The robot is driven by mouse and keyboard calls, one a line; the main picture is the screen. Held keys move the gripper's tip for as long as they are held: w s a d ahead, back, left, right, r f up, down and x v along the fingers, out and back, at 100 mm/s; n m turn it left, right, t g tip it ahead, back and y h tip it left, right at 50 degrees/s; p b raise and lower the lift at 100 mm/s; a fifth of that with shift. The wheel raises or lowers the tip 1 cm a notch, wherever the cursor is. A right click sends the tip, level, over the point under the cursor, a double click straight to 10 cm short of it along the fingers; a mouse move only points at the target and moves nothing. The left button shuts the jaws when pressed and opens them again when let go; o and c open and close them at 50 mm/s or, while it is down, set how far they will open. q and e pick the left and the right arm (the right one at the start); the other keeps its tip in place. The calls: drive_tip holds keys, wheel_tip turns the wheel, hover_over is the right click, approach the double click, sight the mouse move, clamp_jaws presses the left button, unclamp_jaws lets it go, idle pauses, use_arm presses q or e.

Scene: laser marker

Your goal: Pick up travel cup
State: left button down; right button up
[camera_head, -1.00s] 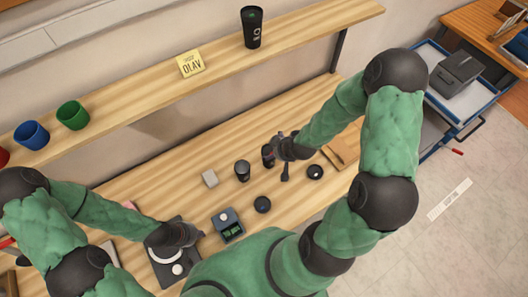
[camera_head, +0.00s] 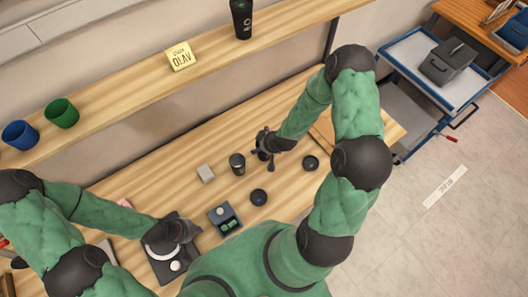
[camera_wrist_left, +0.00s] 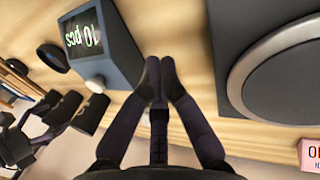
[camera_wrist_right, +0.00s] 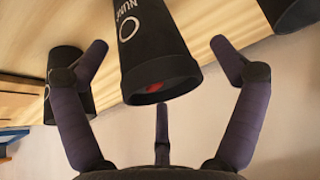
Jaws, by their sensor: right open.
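A dark travel cup with light lettering (camera_wrist_right: 150,45) is between the spread fingers of my right gripper (camera_wrist_right: 165,65) in the right wrist view. It has a dark rim with something red inside, and I see room between it and the fingers. In the head view my right gripper (camera_head: 265,147) covers most of this cup on the bench. A second dark cup (camera_head: 237,164) stands just left of it, and another (camera_head: 241,18) stands on the shelf. My left gripper (camera_wrist_left: 159,75) has its fingertips together with nothing between them, over the bench by a black device.
Blue and green cups (camera_head: 20,134) (camera_head: 61,113) and a yellow sign (camera_head: 181,56) stand on the shelf.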

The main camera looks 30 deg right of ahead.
drive_tip(key=shift+w+f, duration=0.1)
drive_tip(key=shift+f, duration=0.1)
drive_tip(key=shift+c, duration=0.3)
drive_tip(key=c, duration=0.7)
drive_tip(key=shift+r, duration=0.1)
